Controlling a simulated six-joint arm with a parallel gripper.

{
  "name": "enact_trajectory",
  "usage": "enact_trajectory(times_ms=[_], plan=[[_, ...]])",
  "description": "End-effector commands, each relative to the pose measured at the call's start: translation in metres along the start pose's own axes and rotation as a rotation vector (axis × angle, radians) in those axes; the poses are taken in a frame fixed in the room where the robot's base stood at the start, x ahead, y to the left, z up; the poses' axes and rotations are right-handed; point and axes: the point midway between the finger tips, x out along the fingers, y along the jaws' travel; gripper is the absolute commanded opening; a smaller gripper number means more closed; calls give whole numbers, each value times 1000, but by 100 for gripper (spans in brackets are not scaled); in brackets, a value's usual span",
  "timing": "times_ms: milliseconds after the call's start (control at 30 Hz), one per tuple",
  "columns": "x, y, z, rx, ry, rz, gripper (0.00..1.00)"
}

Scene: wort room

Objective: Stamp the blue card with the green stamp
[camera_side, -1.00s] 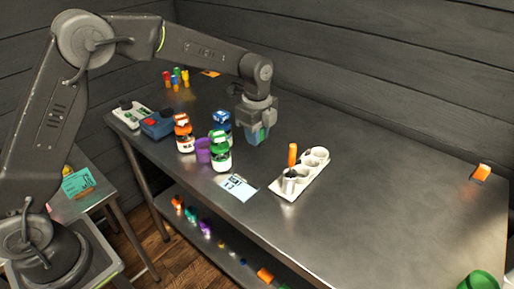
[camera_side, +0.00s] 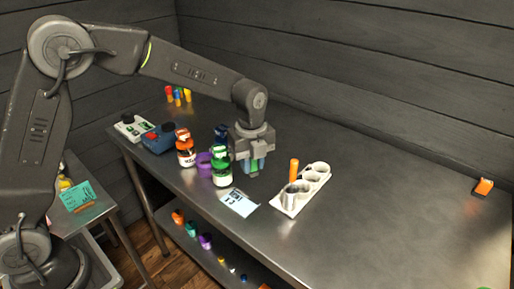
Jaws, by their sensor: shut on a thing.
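My gripper (camera_side: 252,166) is shut on a green thing (camera_side: 255,164), which looks like the green stamp; the fingers cover most of it. It hangs upright above the steel table, just behind and right of a pale bluish-white card with dark print (camera_side: 239,202). The card lies flat near the table's front edge. The stamp appears apart from the card, and its underside is hidden. A teal card (camera_side: 77,196) lies on the small side table at the left. I cannot tell surely which card is the blue one.
A green-capped bottle (camera_side: 221,174) stands close left of my gripper, with an orange-capped bottle (camera_side: 186,153) and a purple cup (camera_side: 204,162) beyond. A white holder (camera_side: 290,207) with round wells and an orange stick (camera_side: 293,170) stands to the right. The table's right half is mostly clear.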

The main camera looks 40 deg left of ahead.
Motion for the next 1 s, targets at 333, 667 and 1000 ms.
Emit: enact_trajectory(times_ms=[333, 667, 1000], plan=[[14, 33, -28, 346, -1, -1, 8], [43, 34, -28, 352, 0, 2, 8], [69, 34, -28, 350, 0, 0, 8]])
